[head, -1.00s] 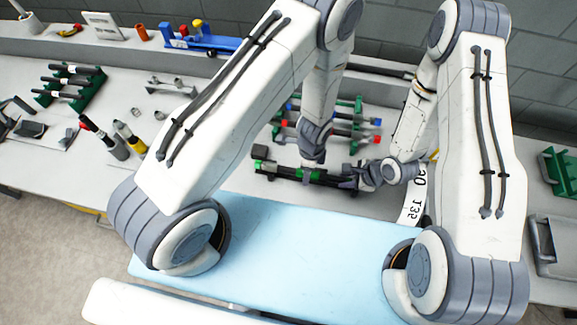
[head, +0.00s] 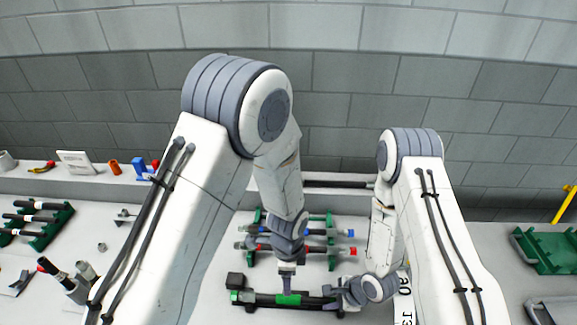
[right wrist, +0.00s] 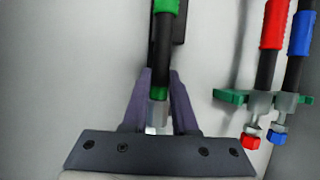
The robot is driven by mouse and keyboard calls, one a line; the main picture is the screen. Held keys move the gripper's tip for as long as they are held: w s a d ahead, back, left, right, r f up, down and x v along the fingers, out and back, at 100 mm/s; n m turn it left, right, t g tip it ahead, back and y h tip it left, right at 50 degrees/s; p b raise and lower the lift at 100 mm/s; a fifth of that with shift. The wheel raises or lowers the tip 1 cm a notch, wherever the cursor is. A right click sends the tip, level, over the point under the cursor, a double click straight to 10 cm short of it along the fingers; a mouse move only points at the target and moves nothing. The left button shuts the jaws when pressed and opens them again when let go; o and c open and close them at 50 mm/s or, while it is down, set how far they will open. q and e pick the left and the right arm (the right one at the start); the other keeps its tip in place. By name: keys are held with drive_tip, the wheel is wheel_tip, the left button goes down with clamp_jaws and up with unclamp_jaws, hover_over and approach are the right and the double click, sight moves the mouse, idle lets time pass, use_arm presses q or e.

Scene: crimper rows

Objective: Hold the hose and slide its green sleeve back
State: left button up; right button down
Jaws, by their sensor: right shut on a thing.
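The black hose (head: 262,299) lies roughly level across the head view. A bright green sleeve (head: 288,299) sits around its middle. My left gripper (head: 287,288) points down onto the hose at the sleeve; its finger gap is hidden. My right gripper (head: 331,293) is shut on the hose's right end. In the right wrist view, its fingers (right wrist: 160,82) stand on both sides of the hose (right wrist: 163,48). A green band (right wrist: 159,93) and a pale metal end show between them. More green (right wrist: 165,5) shows at the top of that view.
Behind is a green rack (head: 331,258) of hoses with red and blue ends. A dark block (head: 235,281) stands by the hose's left end. Another green rack (head: 60,218) is at left, a green tray (head: 545,250) at right. White bench surface lies between.

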drive_tip(key=c, duration=0.6)
unclamp_jaws()
